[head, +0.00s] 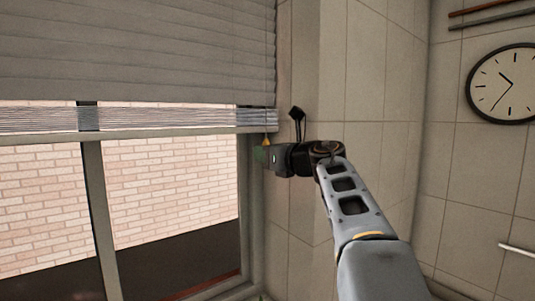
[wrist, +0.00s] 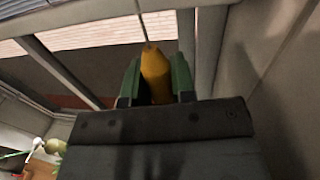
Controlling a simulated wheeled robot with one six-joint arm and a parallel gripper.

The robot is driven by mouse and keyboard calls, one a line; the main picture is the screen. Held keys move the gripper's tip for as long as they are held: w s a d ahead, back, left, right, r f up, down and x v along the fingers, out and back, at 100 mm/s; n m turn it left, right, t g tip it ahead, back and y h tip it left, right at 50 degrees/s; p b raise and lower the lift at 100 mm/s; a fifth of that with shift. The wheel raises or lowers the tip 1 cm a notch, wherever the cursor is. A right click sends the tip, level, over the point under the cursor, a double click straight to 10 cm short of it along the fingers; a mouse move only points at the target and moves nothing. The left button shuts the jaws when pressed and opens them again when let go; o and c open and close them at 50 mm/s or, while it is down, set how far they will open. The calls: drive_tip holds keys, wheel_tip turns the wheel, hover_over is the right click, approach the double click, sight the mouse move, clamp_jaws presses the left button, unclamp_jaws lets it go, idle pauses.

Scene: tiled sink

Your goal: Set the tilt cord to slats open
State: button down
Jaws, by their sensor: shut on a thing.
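The window blind (head: 140,50) hangs at the upper left of the head view. Its slats lie flat against each other, closed, above a stacked bottom section (head: 170,118). A thin tilt cord (head: 266,112) hangs at the blind's right side, with a yellow-orange tassel (head: 267,141) at its lower end. The wrist view shows the tassel (wrist: 155,75) upright between the green fingers, with the cord (wrist: 138,20) rising from its top. My gripper (head: 264,154) is shut on the tassel. In the head view the fingers hide its lower part.
The window frame (head: 246,200) stands close behind and left of my gripper. A tiled wall (head: 370,90) lies to the right, with a round clock (head: 506,84) and a rail (head: 518,250). A brick wall (head: 170,180) shows through the glass.

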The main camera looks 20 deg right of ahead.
wheel_tip(320, 180, down, 10)
drive_tip(key=b, duration=0.8)
drive_tip(key=shift+w+f, duration=0.1)
drive_tip(key=shift+f, duration=0.05)
drive_tip(key=c, duration=1.4)
unclamp_jaws()
drive_tip(key=o, duration=0.5)
drive_tip(key=shift+c, duration=0.2)
drive_tip(key=b+v, duration=0.4)
drive_tip(key=v, duration=1)
drive_tip(key=shift+r, duration=0.2)
